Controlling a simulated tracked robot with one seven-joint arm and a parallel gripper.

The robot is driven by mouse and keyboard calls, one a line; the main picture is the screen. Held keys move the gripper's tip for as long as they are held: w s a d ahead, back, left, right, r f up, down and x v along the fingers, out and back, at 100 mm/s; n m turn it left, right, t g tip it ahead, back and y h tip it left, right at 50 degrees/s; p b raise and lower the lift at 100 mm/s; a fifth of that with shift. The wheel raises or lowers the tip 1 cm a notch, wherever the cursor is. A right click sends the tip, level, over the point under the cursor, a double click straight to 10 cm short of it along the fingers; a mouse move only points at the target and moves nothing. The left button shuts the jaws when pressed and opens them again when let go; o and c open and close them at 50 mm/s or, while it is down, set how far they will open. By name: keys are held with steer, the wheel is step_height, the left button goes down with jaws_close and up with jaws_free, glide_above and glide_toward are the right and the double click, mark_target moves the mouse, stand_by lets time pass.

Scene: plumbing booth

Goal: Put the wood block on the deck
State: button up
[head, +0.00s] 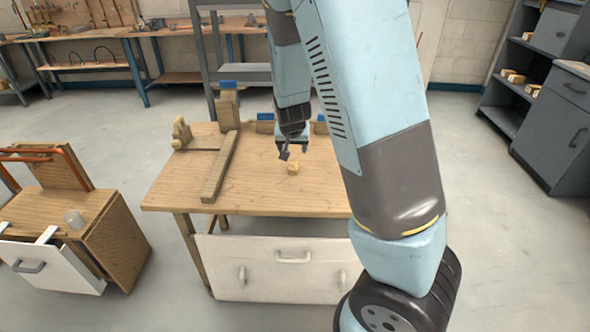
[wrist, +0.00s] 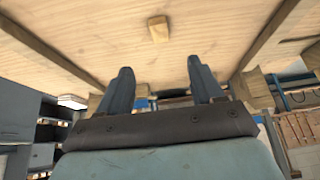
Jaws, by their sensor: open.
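The small wood block (head: 293,168) sits on the wooden top of the middle bench (head: 265,188), right of a long wooden bar. My gripper (head: 291,153) is just above and behind the block in the head view, open and empty. In the wrist view the block (wrist: 158,28) lies on the wood surface beyond the two spread fingers of my gripper (wrist: 160,68), roughly in line with the gap between them. The block is apart from the fingers. I cannot tell which surface is the deck.
The wooden bar (head: 221,167) and upright wooden pieces with blue parts (head: 228,103) stand at the bench's left and back. A low cabinet (head: 120,240) with an open drawer stands at left. Grey shelves (head: 510,85) are at right. The bench top's front is clear.

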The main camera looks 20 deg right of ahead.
glide_toward(293, 165)
steer(key=shift+x, duration=1.55)
steer(key=shift+s+x, duration=0.15)
steer(key=shift+x, duration=1.15)
steer(key=shift+s+x, duration=0.1)
steer(key=shift+x, duration=1.25)
steer(key=shift+a+f, duration=0.1)
steer(key=shift+f, duration=0.05)
steer(key=shift+c, duration=0.3)
steer(key=c, duration=1.1)
steer(key=shift+c, duration=0.2)
steer(key=shift+r, duration=0.5)
step_height(293, 165, up, 3)
steer(key=shift+f, duration=0.2)
steer(key=s+d+r, duration=0.6)
steer(key=s+r, duration=0.3)
steer(key=s, duration=0.3)
steer(key=shift+s+d+r, duration=0.2)
steer(key=shift+s+d, duration=0.1)
steer(key=shift+d, duration=0.1)
